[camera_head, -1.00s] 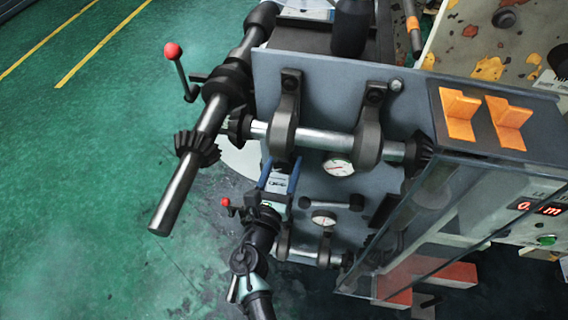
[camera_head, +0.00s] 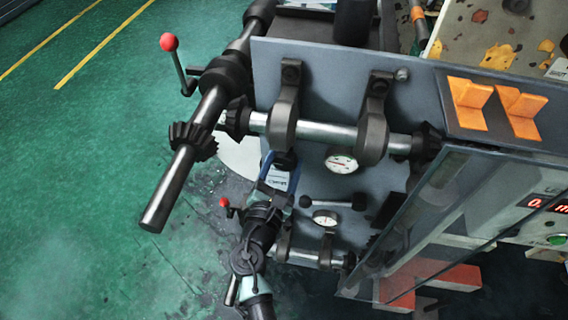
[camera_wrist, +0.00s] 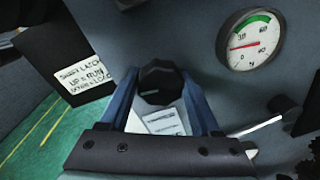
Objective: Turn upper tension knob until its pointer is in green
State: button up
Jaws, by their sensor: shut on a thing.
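The dark round upper tension knob (camera_wrist: 160,80) sits on the grey panel and shows between my blue fingers in the wrist view. My gripper (camera_wrist: 160,88) is shut on it, one finger on each side; it also shows in the head view (camera_head: 283,170), where the knob is mostly hidden. The white round upper gauge (camera_wrist: 251,42) is to the right of the knob, with a green arc along its top. Its red pointer points left, below the green arc. In the head view the gauge (camera_head: 341,160) is under the upper roller; its scale is too small to read.
A lower gauge (camera_head: 325,218) and a dark-knobbed lever (camera_head: 340,203) are below the upper gauge. A metal roller shaft (camera_head: 330,134) runs above. Red-balled levers (camera_head: 169,42) stand at left. A glass-sided box (camera_head: 430,215) is at right. Green floor is open at left.

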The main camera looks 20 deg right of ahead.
jog(key=m, duration=0.1)
jog(key=m+b, duration=0.1)
jog(key=m, duration=0.1)
jog(key=shift+s+d+f+m+b, duration=0.1)
jog(key=shift+f+m+b, duration=0.2)
jog(key=shift+b, duration=0.1)
jog(key=m+y+b, duration=0.1)
jog(key=m+b, duration=0.1)
jog(key=m, duration=0.2)
jog(key=m+b, duration=0.2)
jog(key=m, duration=0.1)
jog(key=shift+f+m, duration=0.1)
jog(key=shift+m, duration=0.2)
jog(key=shift+m+y+b, duration=0.3)
jog(key=shift+m+b, duration=0.95)
jog(key=shift+m, duration=0.25)
jog(key=o, duration=1.1)
jog(key=shift+o, duration=1.3)
jog(key=shift+r+t, duration=0.2)
jog(key=shift+t, duration=0.1)
